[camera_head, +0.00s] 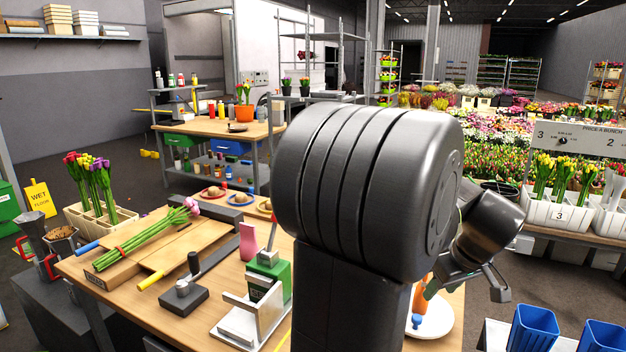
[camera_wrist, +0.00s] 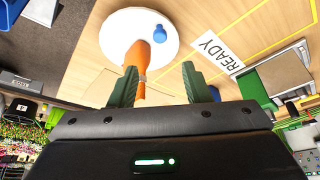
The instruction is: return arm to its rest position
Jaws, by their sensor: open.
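My arm (camera_head: 375,190) stands large in the middle of the head view, its wrist bent down at the right over the table's edge. A small blue item (camera_wrist: 159,34) sits on that plate. A bunch of tulips (camera_head: 150,236) with a red band lies on a wooden board (camera_head: 205,236) at the left.
Blue bins (camera_head: 535,327) stand at lower right. A READY label (camera_wrist: 219,49) lies on the table.

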